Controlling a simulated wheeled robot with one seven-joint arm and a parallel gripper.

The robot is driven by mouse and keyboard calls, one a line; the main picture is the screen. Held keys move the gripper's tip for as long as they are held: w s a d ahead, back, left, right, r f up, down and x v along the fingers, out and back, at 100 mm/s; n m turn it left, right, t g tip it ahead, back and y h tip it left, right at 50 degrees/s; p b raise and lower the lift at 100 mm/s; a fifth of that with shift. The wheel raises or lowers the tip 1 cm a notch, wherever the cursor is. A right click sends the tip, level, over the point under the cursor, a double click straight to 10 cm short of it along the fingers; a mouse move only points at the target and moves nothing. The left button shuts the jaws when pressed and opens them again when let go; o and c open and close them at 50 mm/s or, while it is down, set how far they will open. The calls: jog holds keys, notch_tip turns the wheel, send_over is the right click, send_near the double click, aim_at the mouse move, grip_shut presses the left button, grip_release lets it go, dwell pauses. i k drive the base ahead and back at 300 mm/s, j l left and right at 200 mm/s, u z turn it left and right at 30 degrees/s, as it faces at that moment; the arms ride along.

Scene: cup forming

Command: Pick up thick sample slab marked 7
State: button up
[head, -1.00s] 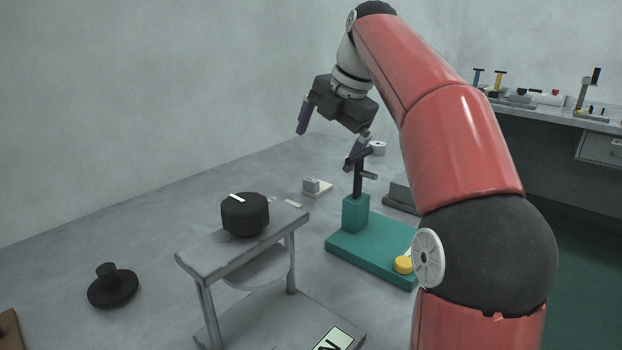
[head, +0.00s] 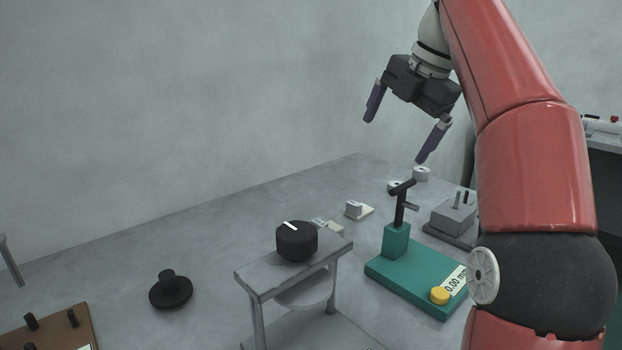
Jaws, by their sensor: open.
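My gripper (head: 394,141) is open and empty, high above the back of the grey table, its two purple fingers spread and pointing down. No slab with a readable 7 shows. A small grey block (head: 354,207) on a pale base stands on the table behind the stand. A flat pale piece (head: 328,227) lies nearer, partly hidden by the black knob; any marks on these are too small to read. My gripper is well apart from all of them.
A grey stand (head: 250,276) carries a black knob (head: 296,242). A teal gauge (head: 410,272) with a black post stands to its right, with a grey block fixture (head: 452,216) behind. A black weight (head: 170,290) and a brown board (head: 52,332) are at left. The left-back table is clear.

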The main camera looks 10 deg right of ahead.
aim_at(355, 211)
jog(key=k, duration=0.9)
